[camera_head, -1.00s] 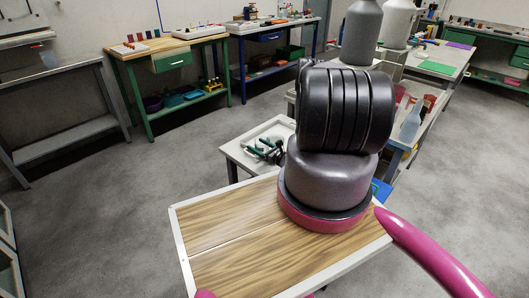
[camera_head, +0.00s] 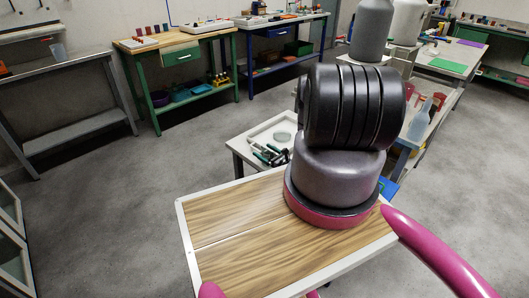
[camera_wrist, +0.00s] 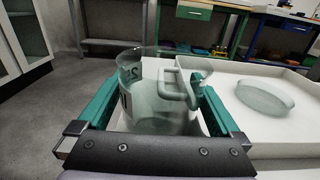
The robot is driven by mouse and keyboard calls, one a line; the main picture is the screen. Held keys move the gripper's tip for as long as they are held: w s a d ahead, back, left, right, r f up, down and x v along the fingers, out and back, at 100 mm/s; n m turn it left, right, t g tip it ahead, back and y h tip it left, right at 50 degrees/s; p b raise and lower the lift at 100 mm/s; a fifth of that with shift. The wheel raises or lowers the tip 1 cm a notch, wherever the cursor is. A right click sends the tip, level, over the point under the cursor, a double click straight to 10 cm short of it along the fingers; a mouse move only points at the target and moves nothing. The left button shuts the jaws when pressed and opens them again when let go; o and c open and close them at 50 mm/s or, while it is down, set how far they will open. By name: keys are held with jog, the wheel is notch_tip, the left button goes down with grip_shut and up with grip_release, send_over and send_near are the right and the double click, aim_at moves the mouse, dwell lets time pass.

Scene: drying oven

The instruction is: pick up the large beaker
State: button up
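A large clear glass beaker (camera_wrist: 150,105) with dark markings and a handle stands between the two green fingers of my gripper (camera_wrist: 160,100) in the wrist view. The fingers are spread wide, one on each side of the beaker. A pale gap shows between the beaker's lower right side and the right finger; contact on the left is hard to judge. The handle is on the right, near the right finger. In the head view my gripper (camera_head: 270,155) is small and low over a white table, and the beaker is hard to make out there.
The white table (camera_head: 240,144) has a raised rim and carries a shallow round glass dish (camera_wrist: 264,98), right of the beaker in the wrist view. A green workbench (camera_head: 190,78) and a blue one (camera_head: 290,55) stand behind. Grey floor is clear to the left.

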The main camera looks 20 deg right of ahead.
aim_at(274, 156)
jog(key=shift+r, duration=0.2)
jog(key=v, duration=1.2)
jog(key=shift+r, duration=0.15)
